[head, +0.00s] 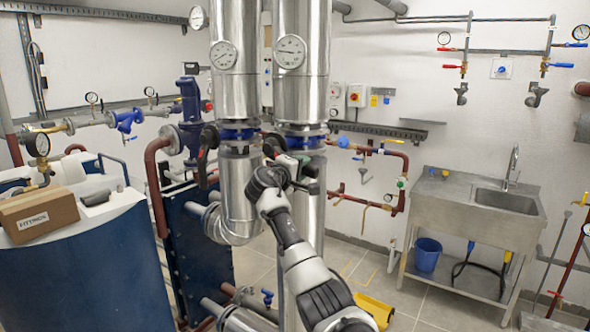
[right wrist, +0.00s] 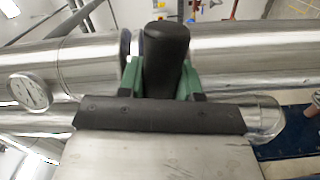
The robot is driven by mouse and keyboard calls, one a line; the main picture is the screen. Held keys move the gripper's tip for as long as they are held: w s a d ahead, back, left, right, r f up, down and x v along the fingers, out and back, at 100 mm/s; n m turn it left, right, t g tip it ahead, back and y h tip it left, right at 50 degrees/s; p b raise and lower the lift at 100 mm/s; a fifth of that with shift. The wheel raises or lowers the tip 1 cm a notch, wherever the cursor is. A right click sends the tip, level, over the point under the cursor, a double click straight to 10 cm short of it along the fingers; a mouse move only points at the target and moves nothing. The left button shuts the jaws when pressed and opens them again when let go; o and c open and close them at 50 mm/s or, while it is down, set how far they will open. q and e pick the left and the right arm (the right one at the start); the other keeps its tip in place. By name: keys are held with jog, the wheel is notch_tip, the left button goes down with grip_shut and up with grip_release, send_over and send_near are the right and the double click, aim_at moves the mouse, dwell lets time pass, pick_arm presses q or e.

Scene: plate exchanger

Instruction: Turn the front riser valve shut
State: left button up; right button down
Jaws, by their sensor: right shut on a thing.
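Two shiny metal risers stand side by side in the middle of the head view, each with a blue-flanged valve. My right gripper (head: 288,163) is at the valve (head: 303,133) on the right-hand riser. In the right wrist view the green fingers of my right gripper (right wrist: 163,78) are shut on a black, rounded valve handle (right wrist: 165,50). My arm and gripper hide most of this handle in the head view. The left-hand riser's valve (head: 238,132) has a black lever (head: 208,143) hanging down, free of any gripper. My left gripper is not in view.
A blue tank with a cardboard box (head: 38,213) on top stands at the left. Brown pipes (head: 155,185) and blue exchanger plates are left of the risers. A steel sink (head: 480,200) stands at the right. A yellow object (head: 375,308) lies on the floor near my arm.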

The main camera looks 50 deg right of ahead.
jog(key=shift+s+r+n+p, duration=0.1)
jog(key=shift+r+n+p, duration=1)
jog(key=shift+r, duration=0.45)
jog(key=c, duration=0.8)
grip_release()
jog(key=shift+o, duration=0.2)
jog(key=shift+a+f, duration=0.1)
jog(key=shift+f, duration=0.1)
jog(key=shift+a+f+b, duration=0.1)
jog(key=shift+a+b, duration=0.2)
jog(key=shift+b, duration=0.05)
jog(key=a+b, duration=0.4)
jog(key=a, duration=0.6)
jog(key=shift+s, duration=0.35)
